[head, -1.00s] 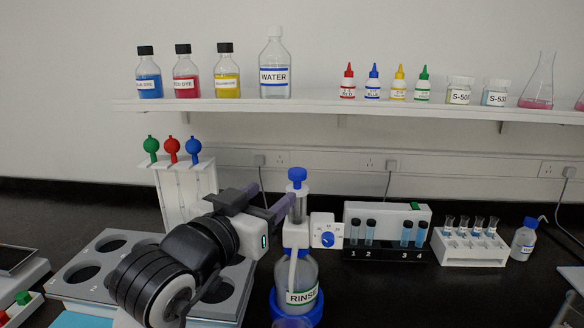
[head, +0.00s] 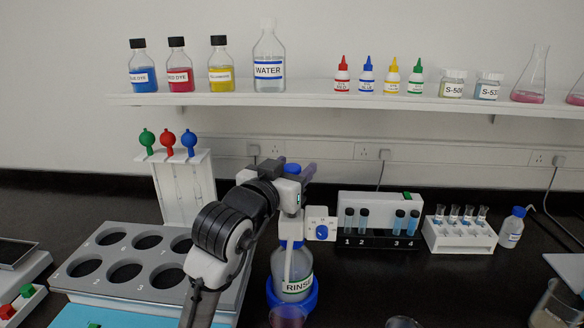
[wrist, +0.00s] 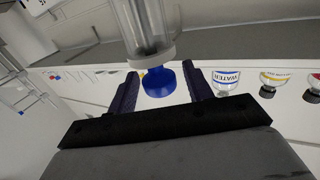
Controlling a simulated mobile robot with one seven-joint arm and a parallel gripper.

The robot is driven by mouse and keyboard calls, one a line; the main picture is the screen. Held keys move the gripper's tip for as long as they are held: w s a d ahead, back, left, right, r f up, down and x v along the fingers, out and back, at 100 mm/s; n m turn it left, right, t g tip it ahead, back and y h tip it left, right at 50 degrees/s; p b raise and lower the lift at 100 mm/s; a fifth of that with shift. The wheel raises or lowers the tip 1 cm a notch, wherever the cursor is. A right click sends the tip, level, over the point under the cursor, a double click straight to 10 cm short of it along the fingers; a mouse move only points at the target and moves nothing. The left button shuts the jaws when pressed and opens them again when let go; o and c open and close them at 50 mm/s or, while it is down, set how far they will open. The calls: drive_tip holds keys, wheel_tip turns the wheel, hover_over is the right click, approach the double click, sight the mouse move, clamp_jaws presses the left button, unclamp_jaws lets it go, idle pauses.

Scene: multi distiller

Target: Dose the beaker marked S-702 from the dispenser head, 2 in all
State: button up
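The dispenser is a clear bottle labelled RINSE (head: 294,272) with a glass barrel and a blue knob (head: 292,168) on top. My gripper (head: 300,172) is at the height of this knob and partly covers the dispenser's top. In the wrist view my gripper (wrist: 160,92) is open, with one finger on each side of the blue knob (wrist: 158,80) and a visible gap on both sides. A beaker with a pinkish rim (head: 288,317) stands in front of the dispenser, cut off by the lower edge. I can read no S-702 mark.
A rack of capped vials (head: 380,238) and a white tube rack (head: 460,237) stand right of the dispenser. A grey tray with round holes (head: 105,262) is left. Another glass vessel (head: 555,303) stands at the lower right. A bottle shelf (head: 340,101) runs above.

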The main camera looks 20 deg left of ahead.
clamp_jaws()
drive_tip(key=shift+r+p, duration=0.45)
drive_tip(key=shift+r, duration=0.6)
drive_tip(key=shift+o, duration=0.6)
unclamp_jaws()
drive_tip(key=shift+s, duration=0.1)
drive_tip(key=s+a+b, duration=0.1)
drive_tip(key=s+b, duration=0.3)
drive_tip(key=s, duration=0.9)
drive_tip(key=shift+s+a, duration=0.3)
